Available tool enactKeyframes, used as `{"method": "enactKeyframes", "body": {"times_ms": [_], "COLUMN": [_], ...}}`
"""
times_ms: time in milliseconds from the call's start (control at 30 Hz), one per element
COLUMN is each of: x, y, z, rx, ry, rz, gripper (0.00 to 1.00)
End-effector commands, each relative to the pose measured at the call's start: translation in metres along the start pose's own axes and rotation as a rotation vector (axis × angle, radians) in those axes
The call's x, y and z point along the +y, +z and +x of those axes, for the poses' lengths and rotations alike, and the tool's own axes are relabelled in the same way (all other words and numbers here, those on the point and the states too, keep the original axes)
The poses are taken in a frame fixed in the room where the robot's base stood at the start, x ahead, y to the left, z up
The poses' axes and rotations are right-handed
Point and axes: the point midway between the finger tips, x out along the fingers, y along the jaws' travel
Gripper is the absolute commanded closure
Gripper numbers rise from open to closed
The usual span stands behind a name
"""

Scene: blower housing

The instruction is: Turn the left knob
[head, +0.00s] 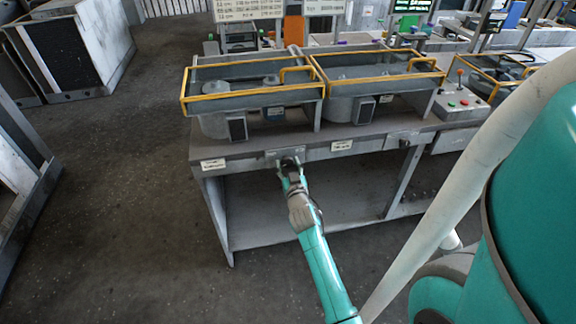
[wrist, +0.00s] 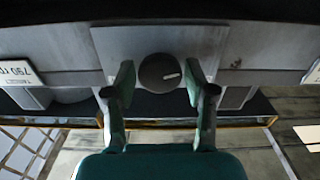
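The left knob (wrist: 158,72) is a round dark knob with a small pale mark, set on a grey plate (wrist: 215,42) in the wrist view. My gripper (wrist: 160,79) is open, with one finger on each side of the knob and a visible gap to both. In the head view my gripper (head: 288,163) is at the front edge of the workbench, and it hides most of the knob there. A second plate (head: 402,141) sits farther right on the same edge, with a small dark knob on it.
The grey workbench (head: 250,149) carries two housings with yellow-railed guards (head: 250,93). White labels (head: 213,164) sit along its front edge. Below is an open shelf (head: 290,225). A control box (head: 460,103) with buttons stands at right. The floor (head: 120,200) to the left is clear.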

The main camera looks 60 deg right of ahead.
Motion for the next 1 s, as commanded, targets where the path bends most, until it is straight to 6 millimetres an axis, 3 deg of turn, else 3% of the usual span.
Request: {"method": "enactKeyframes", "body": {"times_ms": [33,133,600,900,933,1000], "x": [0.0,0.0,-0.0001,-0.0002,-0.0002,-0.0002], "y": [0.0,0.0,-0.0001,0.0,0.0,0.0], "z": [-0.0001,-0.0002,-0.0003,-0.0003,-0.0003,-0.0003], "rx": [0.0,0.0,0.0,0.0,0.0,0.0], "ry": [0.0,0.0,0.0,0.0,0.0,0.0], "rz": [0.0,0.0,-0.181,-0.193,-0.193,-0.193], "gripper": [0.66,0.91,0.91,0.91,0.54,0.36]}}
